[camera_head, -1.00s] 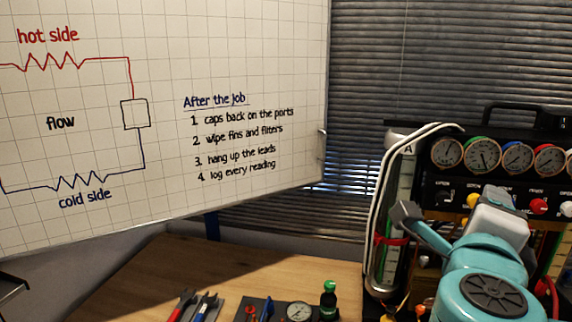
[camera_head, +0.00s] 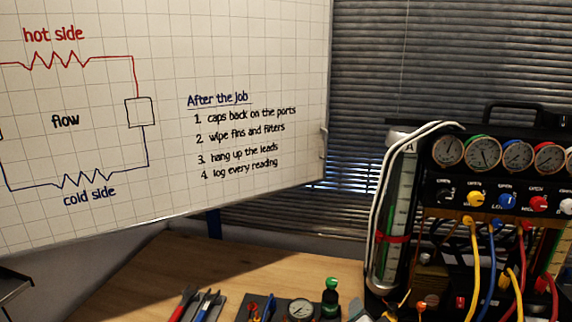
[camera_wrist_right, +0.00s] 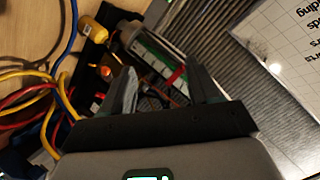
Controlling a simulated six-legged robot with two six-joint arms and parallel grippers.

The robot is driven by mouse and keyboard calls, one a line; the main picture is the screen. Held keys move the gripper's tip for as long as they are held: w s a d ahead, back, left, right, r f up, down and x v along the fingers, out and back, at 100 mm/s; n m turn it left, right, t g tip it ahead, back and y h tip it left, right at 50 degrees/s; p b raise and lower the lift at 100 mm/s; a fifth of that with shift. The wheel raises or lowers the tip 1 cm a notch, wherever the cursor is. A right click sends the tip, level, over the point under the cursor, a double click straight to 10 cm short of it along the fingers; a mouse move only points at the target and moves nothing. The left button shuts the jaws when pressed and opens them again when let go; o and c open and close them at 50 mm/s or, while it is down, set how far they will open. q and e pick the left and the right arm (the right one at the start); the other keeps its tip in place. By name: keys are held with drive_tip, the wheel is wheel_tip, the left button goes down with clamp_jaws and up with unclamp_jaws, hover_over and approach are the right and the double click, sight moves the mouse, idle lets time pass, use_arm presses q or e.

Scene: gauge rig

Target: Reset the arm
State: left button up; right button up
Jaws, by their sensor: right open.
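My right gripper (camera_wrist_right: 165,86) shows in the right wrist view with its two dark fingers spread apart and no object held between them. Beyond the fingers in that view is the clear cylinder (camera_wrist_right: 152,58) with its green-and-white scale and red band. In the head view the right arm no longer covers the gauge rig; a small grey piece at the bottom edge may be a fingertip, but I cannot tell. My left gripper is in neither view.
The gauge rig (camera_head: 505,187) stands at the right with several dials, coloured knobs and hoses. The same scaled cylinder (camera_head: 400,215) is at its left side. Pliers (camera_head: 205,303), a round gauge (camera_head: 300,311) and a green-capped bottle (camera_head: 331,298) are on the wooden bench (camera_head: 240,272). A whiteboard (camera_head: 160,215) hangs behind.

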drive_tip(key=s+a+f+n+g+y, duration=0.1)
drive_tip(key=s+f+n+g+y, duration=0.3)
drive_tip(key=f, duration=0.6)
drive_tip(key=s+a+f+n+g, duration=0.1)
drive_tip(key=s+f+g, duration=0.1)
drive_tip(key=s+f, duration=0.6)
drive_tip(key=s+a+f+n+g+y+b, duration=0.3)
drive_tip(key=s+f+g, duration=0.4)
drive_tip(key=s+f, duration=0.9)
wheel_tip(320, 180, down, 6)
drive_tip(key=b, duration=0.5)
drive_tip(key=shift+n+h+b, duration=0.35)
drive_tip(key=shift+n+h, duration=0.05)
drive_tip(key=shift+w+f, duration=0.1)
drive_tip(key=shift+w, duration=0.05)
